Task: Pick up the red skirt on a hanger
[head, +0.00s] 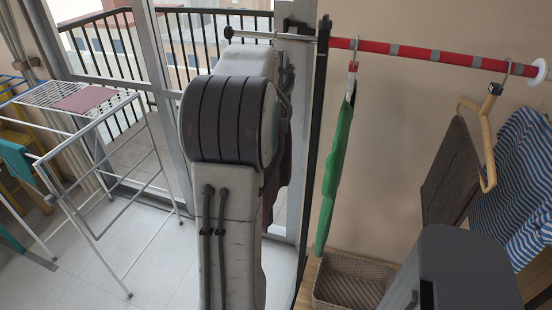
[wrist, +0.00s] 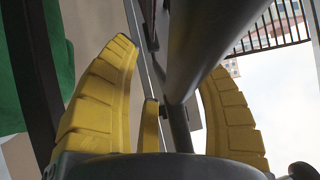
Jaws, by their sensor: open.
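A strip of dark red cloth (head: 284,180), perhaps the red skirt, hangs behind my arm in the head view. Most of it is hidden, and I cannot make out its hanger. My gripper is hidden behind my arm in the head view. A thick dark grey bar (wrist: 202,50) runs between the fingers from the upper right. A small yellow upright piece (wrist: 150,128) stands between them; I cannot tell what it is. No red cloth shows in the wrist view.
A red rail with grey bands (head: 430,55) runs right from a black post (head: 314,140). A green garment (head: 337,170), a brown one (head: 452,170) and blue striped cloth (head: 510,190) hang there. A wicker basket (head: 322,290) stands below. A drying rack (head: 112,190) stands left.

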